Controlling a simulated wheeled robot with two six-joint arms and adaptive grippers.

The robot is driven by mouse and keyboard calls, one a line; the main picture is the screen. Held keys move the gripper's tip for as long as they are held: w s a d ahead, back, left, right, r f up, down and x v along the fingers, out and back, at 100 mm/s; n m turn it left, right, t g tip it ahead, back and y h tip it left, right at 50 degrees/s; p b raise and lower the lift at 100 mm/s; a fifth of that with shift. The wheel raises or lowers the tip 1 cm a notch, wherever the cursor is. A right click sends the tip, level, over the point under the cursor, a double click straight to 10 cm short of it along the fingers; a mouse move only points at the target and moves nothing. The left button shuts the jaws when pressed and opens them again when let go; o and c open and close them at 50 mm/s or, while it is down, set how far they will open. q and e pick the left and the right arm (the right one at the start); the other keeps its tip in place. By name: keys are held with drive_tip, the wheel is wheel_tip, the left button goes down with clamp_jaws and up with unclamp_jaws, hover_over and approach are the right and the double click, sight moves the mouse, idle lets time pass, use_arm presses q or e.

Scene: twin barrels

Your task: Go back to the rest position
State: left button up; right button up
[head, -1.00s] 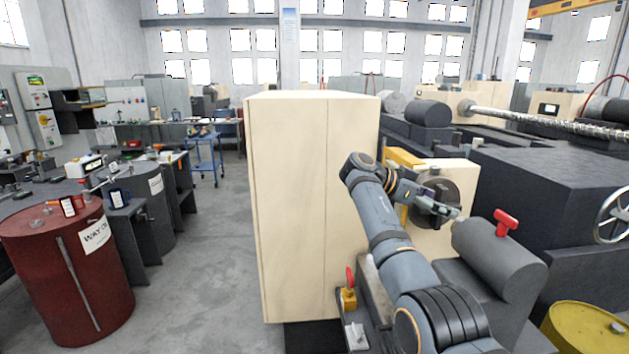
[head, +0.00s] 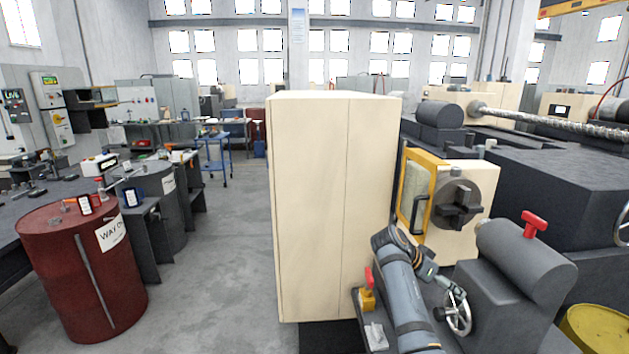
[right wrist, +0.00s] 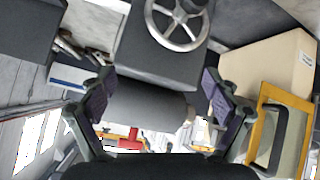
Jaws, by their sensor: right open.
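My right gripper (head: 450,284) is at the lower right of the head view, below the lathe chuck and beside the grey tailstock. In the right wrist view its two fingers (right wrist: 158,80) are spread apart. Nothing is held between them. The grey tailstock body and a handwheel (right wrist: 178,22) show beyond the fingers, upside down in that view. My left gripper is in neither view.
A tall beige cabinet (head: 335,200) stands in the middle, left of my right arm. The lathe chuck (head: 462,202), tailstock (head: 525,258) and yellow barrel (head: 597,330) are at right. A red barrel (head: 80,272) stands at left. Open floor (head: 215,270) lies between.

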drive_tip(key=s+f+n+t+y, duration=0.1)
drive_tip(key=s+f+n+y, duration=0.4)
drive_tip(key=s+f, duration=1.15)
drive_tip(key=s+a+f+n+t+y, duration=0.15)
drive_tip(key=s+a+n, duration=0.25)
drive_tip(key=s, duration=0.4)
drive_tip(key=s+a+n+y, duration=0.2)
drive_tip(key=s+a+n, duration=0.2)
drive_tip(key=s, duration=0.5)
wheel_tip(320, 180, down, 28)
drive_tip(key=s+d+g+b, duration=0.2)
drive_tip(key=s+d+f+b, duration=0.1)
drive_tip(key=s+f, duration=1.6)
drive_tip(key=s, duration=0.1)
drive_tip(key=shift+s+d+f+g, duration=0.25)
drive_tip(key=shift+s+f+g, duration=0.1)
drive_tip(key=shift+y, duration=0.25)
